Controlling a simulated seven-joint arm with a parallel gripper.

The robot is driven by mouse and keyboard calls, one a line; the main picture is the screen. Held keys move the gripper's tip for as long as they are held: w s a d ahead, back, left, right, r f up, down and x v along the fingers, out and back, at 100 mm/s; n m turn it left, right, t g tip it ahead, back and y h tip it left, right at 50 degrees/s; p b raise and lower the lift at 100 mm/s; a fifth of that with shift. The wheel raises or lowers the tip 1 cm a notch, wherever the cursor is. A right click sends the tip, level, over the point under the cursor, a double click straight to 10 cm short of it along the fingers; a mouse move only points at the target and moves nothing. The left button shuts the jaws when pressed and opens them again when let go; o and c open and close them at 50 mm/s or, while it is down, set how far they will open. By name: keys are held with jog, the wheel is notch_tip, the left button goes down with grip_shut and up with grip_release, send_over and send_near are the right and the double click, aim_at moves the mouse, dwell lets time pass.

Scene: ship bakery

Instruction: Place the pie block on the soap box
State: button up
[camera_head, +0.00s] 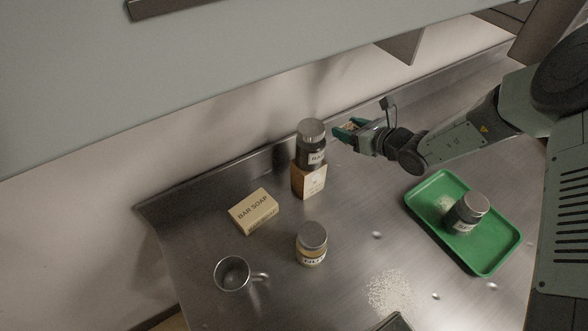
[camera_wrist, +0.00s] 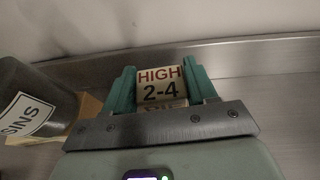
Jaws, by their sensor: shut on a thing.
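The pie block (camera_wrist: 160,88) is a small cream block with printed letters reading "HIGH 2-4" and a partly hidden line below. My gripper (camera_head: 347,130) is shut on it, with one green finger on each side in the wrist view. In the head view the block is small and mostly hidden by the fingers. The soap box (camera_head: 254,212) is a yellowish carton marked "BAR SOAP", lying on the steel counter to the left of my gripper. Its top is bare. My gripper is held to the right of the jar on the brown box, near the back wall.
Another jar (camera_head: 311,245) and a metal mug (camera_head: 233,274) stand in front. A green tray (camera_head: 481,258) holding a jar (camera_head: 467,211) is at right.

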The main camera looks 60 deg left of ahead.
jog(key=s+d+r+n+g+h, duration=0.6)
jog(key=s+d+n+g, duration=0.4)
jog(key=s+d, duration=0.15)
jog(key=s+a+r+n+g+h, duration=0.1)
jog(key=s+a+r, duration=0.2)
jog(key=s, duration=0.7)
jog(key=s+a+r+n, duration=0.1)
jog(key=s+a+r, duration=0.15)
jog(key=s, duration=0.85)
jog(key=m+t+y, duration=0.3)
jog(key=m, duration=0.1)
send_over(253, 207)
notch_tip(253, 207, down, 7)
notch_tip(253, 207, down, 10)
jog(key=shift+f, duration=0.1)
